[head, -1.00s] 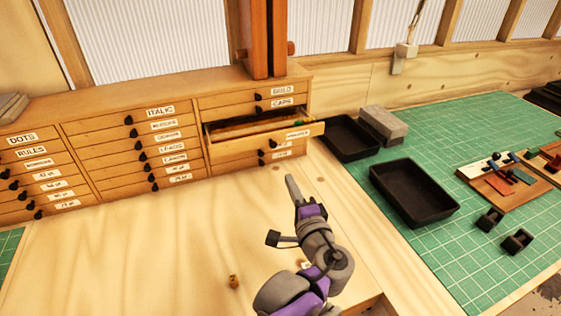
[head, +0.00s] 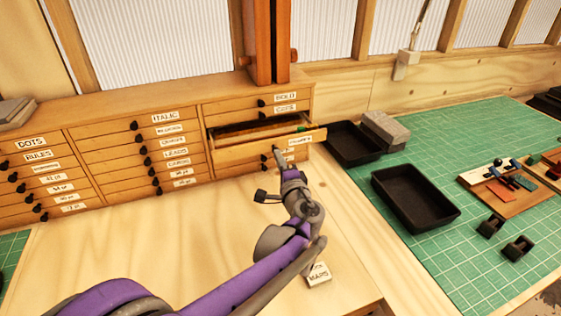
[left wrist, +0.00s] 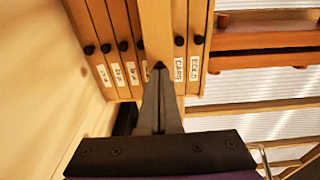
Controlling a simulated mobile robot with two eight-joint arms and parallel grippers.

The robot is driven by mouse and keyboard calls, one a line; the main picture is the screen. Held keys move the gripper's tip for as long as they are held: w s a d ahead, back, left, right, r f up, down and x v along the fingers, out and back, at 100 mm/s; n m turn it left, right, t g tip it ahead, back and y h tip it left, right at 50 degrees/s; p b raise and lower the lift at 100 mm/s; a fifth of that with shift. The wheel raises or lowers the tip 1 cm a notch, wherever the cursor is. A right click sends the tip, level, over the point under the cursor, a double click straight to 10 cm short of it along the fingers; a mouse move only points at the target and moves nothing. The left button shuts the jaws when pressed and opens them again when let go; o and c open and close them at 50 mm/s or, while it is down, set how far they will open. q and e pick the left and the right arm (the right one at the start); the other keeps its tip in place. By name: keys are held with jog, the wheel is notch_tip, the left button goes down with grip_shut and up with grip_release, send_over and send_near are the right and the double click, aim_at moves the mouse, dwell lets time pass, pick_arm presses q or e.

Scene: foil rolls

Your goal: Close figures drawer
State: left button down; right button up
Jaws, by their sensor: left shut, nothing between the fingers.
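One drawer (head: 240,151) in the right column of the wooden cabinet stands pulled out, with its dark inside and a bit of green showing; its label is too blurred to read. My left gripper (head: 277,152) is shut and empty, with its tips at the drawer's front. In the left wrist view the shut fingers (left wrist: 159,75) point at the pulled-out drawer's front (left wrist: 157,32), their tips over or just before its dark knob. I cannot tell whether they touch. My right gripper is not in view.
The other cabinet drawers (head: 100,163) look shut. Black trays (head: 415,197) and a grey block (head: 384,127) stand on the green mat to the right. A small labelled card or block (head: 318,273) lies on the bench by my arm. The bench before the left drawers is clear.

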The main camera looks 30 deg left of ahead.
aim_at(264, 132)
pick_arm(q)
jog(key=x, duration=0.4)
jog(key=p+x, duration=0.1)
jog(key=x, duration=0.8)
jog(key=shift+s+a+r, duration=0.15)
jog(key=shift+s+a, duration=0.05)
jog(key=shift+a, duration=0.3)
jog(key=shift+s+r, duration=0.1)
jog(key=shift+r, duration=0.1)
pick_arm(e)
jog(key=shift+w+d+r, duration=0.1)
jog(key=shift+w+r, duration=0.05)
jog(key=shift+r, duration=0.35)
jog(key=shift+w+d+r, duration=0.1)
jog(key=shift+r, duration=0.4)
